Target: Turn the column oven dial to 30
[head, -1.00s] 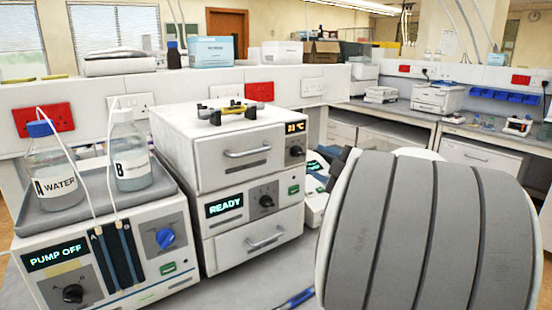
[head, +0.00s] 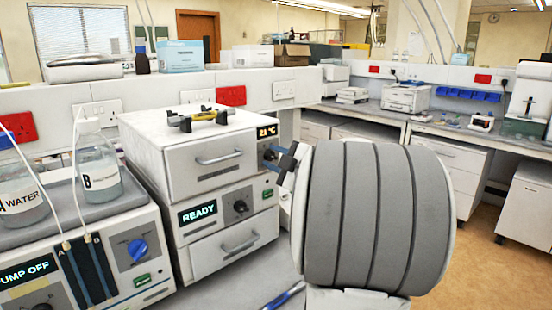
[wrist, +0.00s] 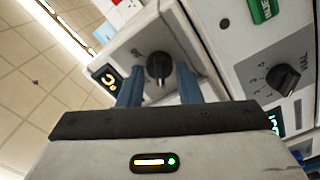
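The column oven (head: 215,158) is the white top unit of the stack, with an orange display (head: 267,132) reading 21 °C. In the wrist view its dial (wrist: 158,68) is a black knob on the pale panel, and the display (wrist: 105,76) lies to its left. My gripper (wrist: 160,76) is open, with one blue finger on each side of the dial and gaps visible between. Whether the fingertips reach past the knob's face is unclear.
Below the oven is a unit reading READY (head: 198,212) with its own black knob (head: 240,206). A pump unit reading PUMP OFF (head: 28,270) stands left, with bottles on top. A black-and-yellow item (head: 200,118) lies on the oven. A blue pen (head: 283,296) lies on the bench.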

